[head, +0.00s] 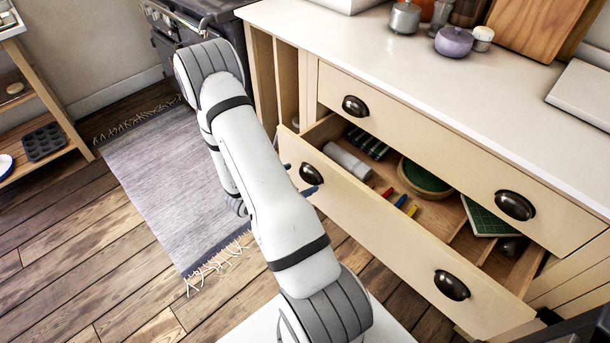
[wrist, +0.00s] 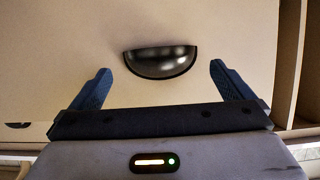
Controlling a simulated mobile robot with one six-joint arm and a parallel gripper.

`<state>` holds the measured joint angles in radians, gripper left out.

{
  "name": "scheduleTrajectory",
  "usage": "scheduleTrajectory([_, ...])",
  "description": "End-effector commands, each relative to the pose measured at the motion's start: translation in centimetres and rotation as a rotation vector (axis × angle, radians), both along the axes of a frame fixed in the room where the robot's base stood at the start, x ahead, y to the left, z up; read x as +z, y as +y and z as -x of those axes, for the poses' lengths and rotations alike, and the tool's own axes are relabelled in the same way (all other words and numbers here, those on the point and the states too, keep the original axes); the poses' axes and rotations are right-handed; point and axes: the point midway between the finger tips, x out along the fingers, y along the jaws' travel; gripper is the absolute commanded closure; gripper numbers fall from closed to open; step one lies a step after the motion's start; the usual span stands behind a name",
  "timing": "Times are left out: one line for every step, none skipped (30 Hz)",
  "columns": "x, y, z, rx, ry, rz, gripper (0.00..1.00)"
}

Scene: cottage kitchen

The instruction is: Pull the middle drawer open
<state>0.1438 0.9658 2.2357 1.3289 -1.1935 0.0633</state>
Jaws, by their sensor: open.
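The drawer (head: 405,238) below the top drawer stands pulled well out, its inside showing. Its cream front has two dark cup handles, a left one (head: 311,173) and a right one (head: 452,286). My gripper (head: 298,179) is at the left handle, partly hidden by my arm. In the wrist view my gripper (wrist: 160,86) is open, its blue fingers apart on either side of the dark handle (wrist: 160,61). The handle lies just beyond the fingertips, with gaps at both sides and nothing between the jaws. I cannot tell from the head view whether a finger touches the front.
The top drawer (head: 440,150) above is shut. The open drawer holds a grey roll (head: 348,159), a round green-topped item (head: 425,180) and coloured markers. A striped rug (head: 172,175) lies on the floor at left. A black stove (head: 185,25) stands behind.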

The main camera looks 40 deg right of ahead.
Motion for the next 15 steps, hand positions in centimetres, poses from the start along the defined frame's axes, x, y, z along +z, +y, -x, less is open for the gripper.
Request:
scheduleTrajectory([-0.4, -0.8, 0.1, -0.003, 0.001, 0.0, 0.0])
scheduleTrajectory([-0.6, -1.2, 0.0, -0.003, 0.001, -0.001, 0.0])
scheduleTrajectory([-0.7, -1.6, 0.0, -0.001, 0.002, -0.001, 0.0])
scheduleTrajectory([-0.8, -1.9, -0.1, -0.001, 0.001, -0.001, 0.0])
scheduleTrajectory([-0.9, -2.2, -0.1, -0.001, 0.0, -0.001, 0.0])
scheduleTrajectory([-1.0, -2.4, -0.2, 0.0, 0.0, -0.001, 0.0])
scheduleTrajectory([-1.1, -2.6, -0.2, 0.001, 0.001, -0.001, 0.0])
scheduleTrajectory([-1.2, -2.7, -0.2, 0.002, 0.0, -0.001, 0.0])
scheduleTrajectory([-1.2, -2.8, -0.2, 0.002, 0.0, -0.001, 0.0])
scheduleTrajectory([-1.2, -2.9, -0.2, 0.002, 0.0, -0.001, 0.0])
scheduleTrajectory([-1.2, -2.9, -0.3, 0.002, 0.0, -0.001, 0.0])
scheduleTrajectory([-1.2, -2.9, -0.3, 0.003, 0.001, -0.001, 0.0])
scheduleTrajectory([-1.2, -2.9, -0.3, 0.004, 0.001, -0.001, 0.0])
scheduleTrajectory([-1.2, -2.9, -0.3, 0.004, 0.001, -0.001, 0.0])
scheduleTrajectory([-1.2, -2.9, -0.3, 0.004, 0.001, -0.001, 0.0])
